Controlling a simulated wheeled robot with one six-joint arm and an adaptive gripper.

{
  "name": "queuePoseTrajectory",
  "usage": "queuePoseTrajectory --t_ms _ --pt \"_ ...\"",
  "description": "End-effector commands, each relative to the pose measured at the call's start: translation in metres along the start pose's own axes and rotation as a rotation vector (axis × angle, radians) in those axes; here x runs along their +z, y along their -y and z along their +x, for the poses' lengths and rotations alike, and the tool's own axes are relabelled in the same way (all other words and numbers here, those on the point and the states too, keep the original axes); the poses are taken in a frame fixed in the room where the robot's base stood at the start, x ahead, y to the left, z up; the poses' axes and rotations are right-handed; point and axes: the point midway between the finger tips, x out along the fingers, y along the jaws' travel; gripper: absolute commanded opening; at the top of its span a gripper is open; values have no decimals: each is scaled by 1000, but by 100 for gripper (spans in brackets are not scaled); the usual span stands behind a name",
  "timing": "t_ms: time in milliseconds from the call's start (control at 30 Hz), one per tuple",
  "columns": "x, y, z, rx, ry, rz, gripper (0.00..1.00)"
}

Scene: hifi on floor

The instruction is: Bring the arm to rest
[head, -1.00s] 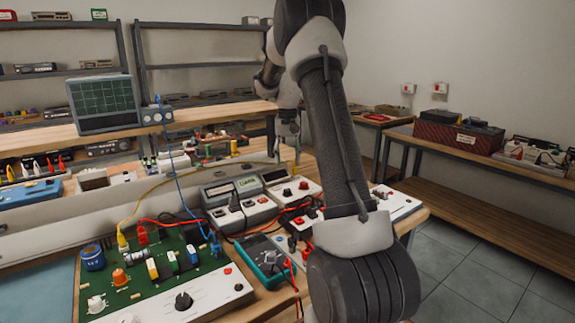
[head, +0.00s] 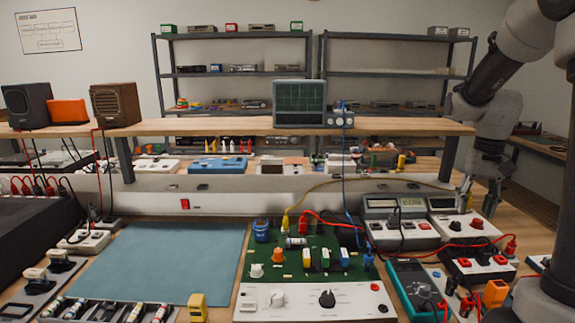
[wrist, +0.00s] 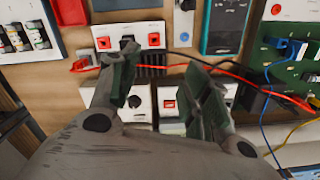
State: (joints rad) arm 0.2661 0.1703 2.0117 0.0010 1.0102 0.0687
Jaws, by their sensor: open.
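My arm (head: 492,75) comes down from the top right of the head view, bent at the elbow. My gripper (head: 478,195) hangs at its end, at the right side of the bench near the grey meters. In the wrist view my gripper (wrist: 165,88) shows two dark fingers spread apart, with nothing between them. Below them in the wrist view are white panels with red terminals (wrist: 130,36) and a red cable (wrist: 215,68). The height of the fingertips above these is hard to tell.
A green circuit board (head: 325,272), a teal multimeter (head: 412,285), a grey meter (head: 380,207) and loose cables crowd the bench. A blue mat (head: 170,262) is bare. A wooden shelf (head: 215,127) with an oscilloscope (head: 300,103) and speakers (head: 117,104) runs behind.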

Motion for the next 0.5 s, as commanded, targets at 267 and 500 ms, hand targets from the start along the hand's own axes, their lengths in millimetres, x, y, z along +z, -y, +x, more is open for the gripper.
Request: queuePoseTrajectory --t_ms 267,500 --pt "135 23 -38 -8 -135 -169 48" --pt "212 30 -45 -31 -291 -270 48"
